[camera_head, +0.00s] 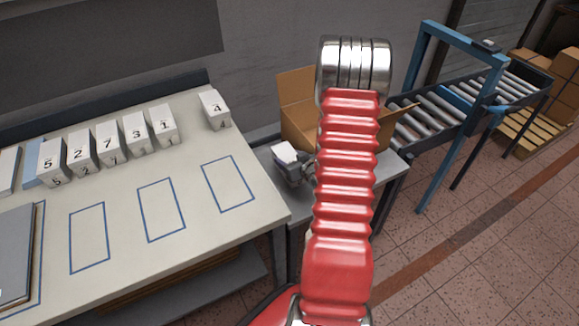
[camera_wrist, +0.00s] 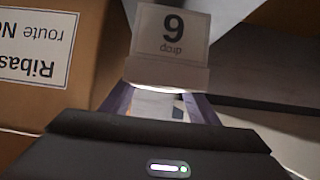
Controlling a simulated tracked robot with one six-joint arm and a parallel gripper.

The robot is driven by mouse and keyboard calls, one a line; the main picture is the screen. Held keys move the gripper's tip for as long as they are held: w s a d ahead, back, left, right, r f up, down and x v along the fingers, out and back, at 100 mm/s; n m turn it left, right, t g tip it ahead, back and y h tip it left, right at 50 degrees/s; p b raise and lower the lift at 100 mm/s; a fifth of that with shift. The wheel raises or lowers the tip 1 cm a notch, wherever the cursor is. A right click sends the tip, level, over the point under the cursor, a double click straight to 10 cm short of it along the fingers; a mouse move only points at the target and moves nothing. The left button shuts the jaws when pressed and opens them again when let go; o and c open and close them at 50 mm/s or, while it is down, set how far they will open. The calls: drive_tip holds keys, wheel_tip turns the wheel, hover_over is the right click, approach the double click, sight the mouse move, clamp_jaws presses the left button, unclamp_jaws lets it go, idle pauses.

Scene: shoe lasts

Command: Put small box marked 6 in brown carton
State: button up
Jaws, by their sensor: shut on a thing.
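The small white box (camera_wrist: 170,45) is between my gripper's fingers; its printed face, the 6 with small text, shows upside down in the wrist view. In the head view, its white top (camera_head: 285,152) shows at my gripper (camera_head: 292,166), which is shut on it. The brown carton (camera_head: 296,98) stands open behind my red arm, its flaps spread. My gripper is just in front of its left part, and the box is outside it. In the wrist view the carton wall (camera_wrist: 95,50) with a white label is at the left. My arm hides most of the carton.
Small white boxes marked 5, 2, 7, 3 and 1 stand in a row on the white table (camera_head: 185,243); one marked 4 (camera_head: 215,108) stands apart. A grey stand (camera_head: 388,168) bears the carton. A roller conveyor (camera_head: 430,122) is to the right.

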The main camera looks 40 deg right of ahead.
drive_tip(key=shift+f, duration=1.85)
drive_tip(key=o, duration=1.1)
drive_tip(key=shift+f, duration=0.1)
drive_tip(key=shift+o, duration=0.2)
drive_tip(key=v, duration=1.2)
